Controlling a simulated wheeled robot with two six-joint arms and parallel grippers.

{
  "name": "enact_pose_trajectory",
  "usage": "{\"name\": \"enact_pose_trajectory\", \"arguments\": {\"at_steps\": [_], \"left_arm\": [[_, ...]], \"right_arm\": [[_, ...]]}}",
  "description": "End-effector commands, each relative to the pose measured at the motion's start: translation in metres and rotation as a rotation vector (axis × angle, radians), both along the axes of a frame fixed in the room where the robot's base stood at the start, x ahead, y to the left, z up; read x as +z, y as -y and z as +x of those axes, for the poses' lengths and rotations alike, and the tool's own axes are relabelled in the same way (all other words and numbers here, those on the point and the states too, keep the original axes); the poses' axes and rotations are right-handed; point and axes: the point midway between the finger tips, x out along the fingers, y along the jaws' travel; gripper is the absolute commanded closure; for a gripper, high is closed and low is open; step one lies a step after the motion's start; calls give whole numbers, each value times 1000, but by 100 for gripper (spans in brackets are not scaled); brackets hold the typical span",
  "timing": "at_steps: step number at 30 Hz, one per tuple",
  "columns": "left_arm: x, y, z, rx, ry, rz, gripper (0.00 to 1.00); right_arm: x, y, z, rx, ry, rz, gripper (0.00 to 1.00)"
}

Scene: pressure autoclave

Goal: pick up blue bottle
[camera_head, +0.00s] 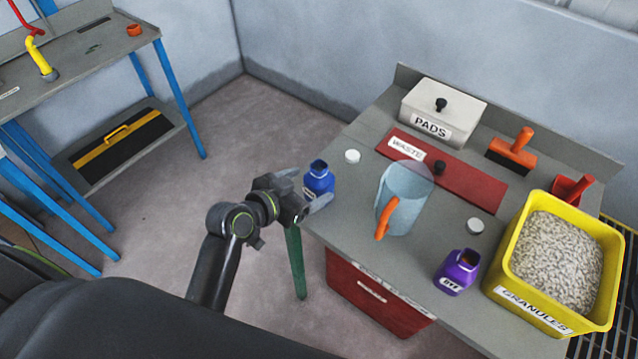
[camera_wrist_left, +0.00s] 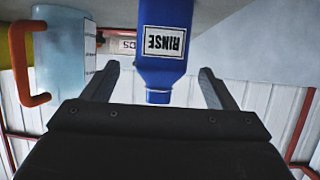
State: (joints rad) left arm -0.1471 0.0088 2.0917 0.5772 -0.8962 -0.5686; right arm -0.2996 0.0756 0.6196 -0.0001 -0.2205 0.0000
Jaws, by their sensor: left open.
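The blue bottle (camera_head: 319,180) stands upright and uncapped near the left edge of the grey bench in the head view. In the left wrist view the blue bottle (camera_wrist_left: 163,45) appears upside down, with a white RINSE label, and lies between the two fingers. My left gripper (camera_head: 312,201) is at the bottle, its fingers partly hidden by it in the head view. In the wrist view the left gripper (camera_wrist_left: 158,84) is open, with a gap between each finger and the bottle. My right gripper is not in view.
A clear jug (camera_head: 403,195) with an orange handle stands right of the bottle. A white cap (camera_head: 352,156) lies just behind it. A purple bottle (camera_head: 457,271), a yellow granules tub (camera_head: 607,262) and a PADS box (camera_head: 470,105) stand farther right on the bench (camera_head: 345,225).

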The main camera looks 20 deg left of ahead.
Motion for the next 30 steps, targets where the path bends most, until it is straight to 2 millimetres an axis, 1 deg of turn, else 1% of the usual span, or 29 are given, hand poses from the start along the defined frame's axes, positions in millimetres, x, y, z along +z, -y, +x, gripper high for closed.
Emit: {"name": "enact_pose_trajectory", "arguments": {"at_steps": [3,8,11,15,21,30], "left_arm": [[-4,4,9,0,-1,0,20],[-6,7,14,0,0,0,20],[-8,10,23,0,0,-1,20],[-14,17,38,-1,-1,-1,20],[-22,24,53,0,-1,0,20],[-24,25,55,1,-1,1,20]], "right_arm": [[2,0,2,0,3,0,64],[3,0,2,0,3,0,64],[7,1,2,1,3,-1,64],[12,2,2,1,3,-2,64],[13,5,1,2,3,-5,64],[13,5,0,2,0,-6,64]]}}
